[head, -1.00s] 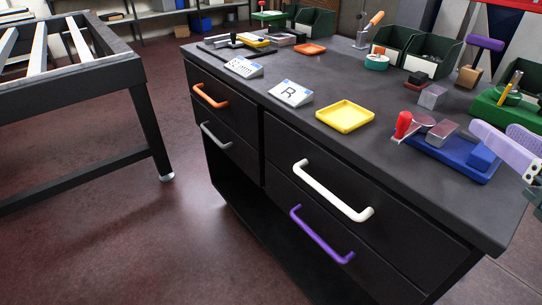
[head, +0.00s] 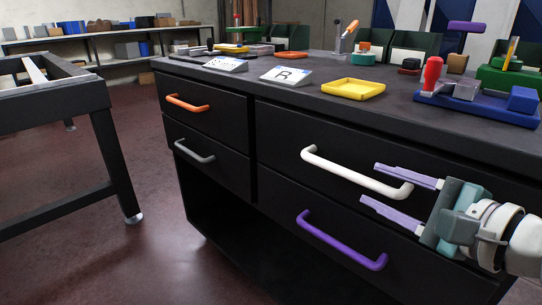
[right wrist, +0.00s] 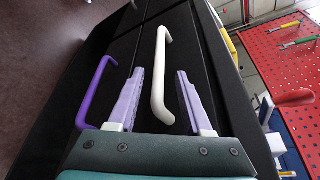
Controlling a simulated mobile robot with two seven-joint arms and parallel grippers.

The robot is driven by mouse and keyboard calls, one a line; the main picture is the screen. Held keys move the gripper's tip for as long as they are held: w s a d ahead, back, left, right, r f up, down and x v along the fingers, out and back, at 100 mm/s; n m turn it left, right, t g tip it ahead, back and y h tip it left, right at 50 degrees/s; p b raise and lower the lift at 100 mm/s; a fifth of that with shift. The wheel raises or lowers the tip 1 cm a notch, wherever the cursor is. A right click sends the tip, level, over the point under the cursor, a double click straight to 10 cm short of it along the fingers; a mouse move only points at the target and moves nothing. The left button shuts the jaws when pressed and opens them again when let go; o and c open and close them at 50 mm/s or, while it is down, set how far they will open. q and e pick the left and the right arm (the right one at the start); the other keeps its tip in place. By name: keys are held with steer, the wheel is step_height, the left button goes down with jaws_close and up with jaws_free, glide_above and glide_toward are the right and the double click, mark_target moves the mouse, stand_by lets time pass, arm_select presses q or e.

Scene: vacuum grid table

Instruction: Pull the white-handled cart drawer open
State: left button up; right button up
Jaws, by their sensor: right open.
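The cart's upper right drawer (head: 285,133) looks shut, its black front level with the cart face. Its white handle (head: 340,168) is a long bar; it also shows in the right wrist view (right wrist: 159,75). My right gripper (head: 370,183) is open and empty at the right half of this handle. One lilac finger is above the bar and one below. In the right wrist view the bar appears between the fingers (right wrist: 160,72), apart from both. I cannot tell how far the tips reach past it. My left gripper is out of view.
A purple handle (head: 340,241) is just below, with orange (head: 187,104) and grey (head: 193,149) handles at left. The cart top holds a yellow tray (head: 353,89) and a blue tray (head: 480,108). Floor in front is clear; a dark frame table (head: 55,105) stands left.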

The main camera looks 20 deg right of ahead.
mark_target(365, 181)
steer(key=shift+x, duration=2.75)
steer(key=shift+c, duration=0.2)
jaws_close()
